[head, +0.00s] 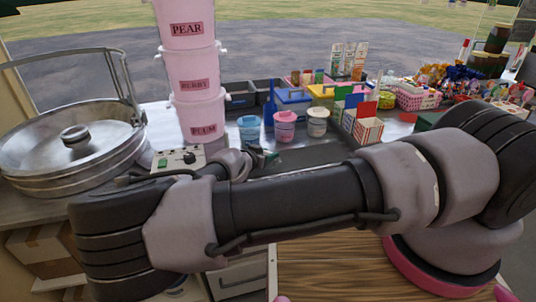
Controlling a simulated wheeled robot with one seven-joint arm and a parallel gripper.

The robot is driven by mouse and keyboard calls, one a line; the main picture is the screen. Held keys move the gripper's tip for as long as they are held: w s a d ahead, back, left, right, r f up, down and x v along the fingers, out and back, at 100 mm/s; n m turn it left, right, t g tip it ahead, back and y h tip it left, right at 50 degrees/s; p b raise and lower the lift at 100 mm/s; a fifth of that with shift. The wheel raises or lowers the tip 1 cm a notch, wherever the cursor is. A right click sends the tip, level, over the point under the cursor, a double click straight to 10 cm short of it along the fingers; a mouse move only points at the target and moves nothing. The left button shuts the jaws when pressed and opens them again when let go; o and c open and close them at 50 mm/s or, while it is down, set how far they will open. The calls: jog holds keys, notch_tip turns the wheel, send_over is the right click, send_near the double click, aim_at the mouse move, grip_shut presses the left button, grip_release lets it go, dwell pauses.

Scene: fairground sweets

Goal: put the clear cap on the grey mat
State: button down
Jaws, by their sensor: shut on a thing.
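My gripper (264,157) is small in the head view, behind my arm and over the counter in front of the tubs. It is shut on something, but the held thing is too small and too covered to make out. I cannot pick out the clear cap anywhere. A flat dark grey area, which looks like the grey mat (312,156), lies on the counter just right of my gripper. My arm hides its near side. I cannot tell the gripper's height above it.
Blue (249,130), pink (285,127) and cream (317,123) tubs stand behind the mat. Stacked pink buckets (192,75) and a round metal pan (70,150) are on the left. A red-striped box (368,131) and crowded sweets are on the right.

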jog(key=shift+c, duration=2.1)
grip_release()
